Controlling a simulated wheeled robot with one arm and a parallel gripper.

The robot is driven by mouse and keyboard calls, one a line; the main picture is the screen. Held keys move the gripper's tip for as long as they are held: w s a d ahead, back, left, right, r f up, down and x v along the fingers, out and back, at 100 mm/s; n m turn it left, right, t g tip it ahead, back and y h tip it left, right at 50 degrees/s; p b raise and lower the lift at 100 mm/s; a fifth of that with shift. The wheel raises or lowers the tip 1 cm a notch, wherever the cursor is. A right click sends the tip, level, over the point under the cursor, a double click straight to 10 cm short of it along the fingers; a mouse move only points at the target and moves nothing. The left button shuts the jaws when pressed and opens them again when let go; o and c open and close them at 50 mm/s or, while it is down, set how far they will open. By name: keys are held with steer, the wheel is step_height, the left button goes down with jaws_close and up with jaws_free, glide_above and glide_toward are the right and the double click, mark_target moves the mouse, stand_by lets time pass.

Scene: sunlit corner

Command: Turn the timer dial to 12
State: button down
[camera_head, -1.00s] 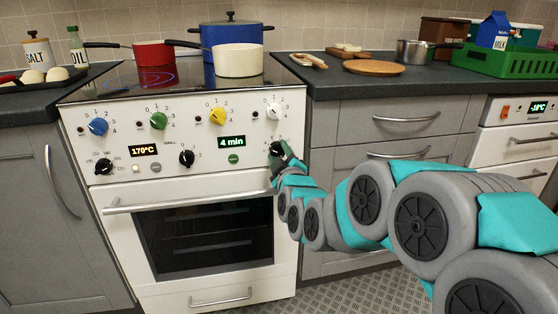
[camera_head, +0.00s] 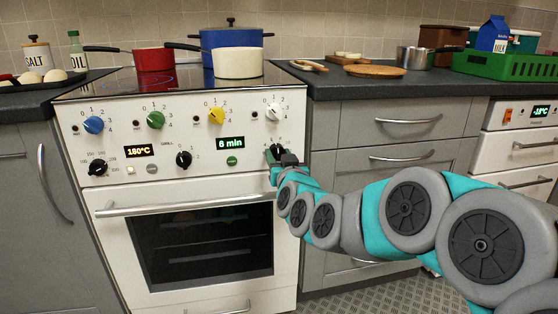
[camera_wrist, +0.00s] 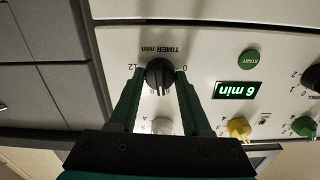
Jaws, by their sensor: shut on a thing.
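The black timer dial (camera_wrist: 158,76) sits on the white stove panel. In the wrist view, which is upside down, "TIMER min" is printed beside it, with 0 and 12 near its edges. My gripper (camera_wrist: 160,72) is shut on the dial, one green finger on each side. In the head view the dial (camera_head: 275,151) is at the right end of the panel, partly covered by my gripper (camera_head: 285,158). The green timer display (camera_head: 230,143) reads 6 min; it also shows in the wrist view (camera_wrist: 236,90).
A green START button (camera_head: 233,161) is below the display. A black knob (camera_head: 184,159) is to its left, and a white knob (camera_head: 273,111) is above the timer dial. The oven handle (camera_head: 190,202) runs below the panel. Pots stand on the hob above.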

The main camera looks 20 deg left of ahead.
steer(key=m+b, duration=0.1)
steer(key=m, duration=0.4)
steer(key=shift+f+m, duration=0.15)
steer(key=shift+m, duration=0.15)
steer(key=m+b, duration=0.1)
steer(key=m, duration=0.9)
steer(key=shift+b, duration=0.4)
steer(key=m, duration=0.5)
steer(key=shift+b, duration=0.3)
steer(key=shift+m, duration=0.3)
steer(key=shift+c, duration=1.8)
jaws_free()
steer(key=shift+s+d, duration=0.1)
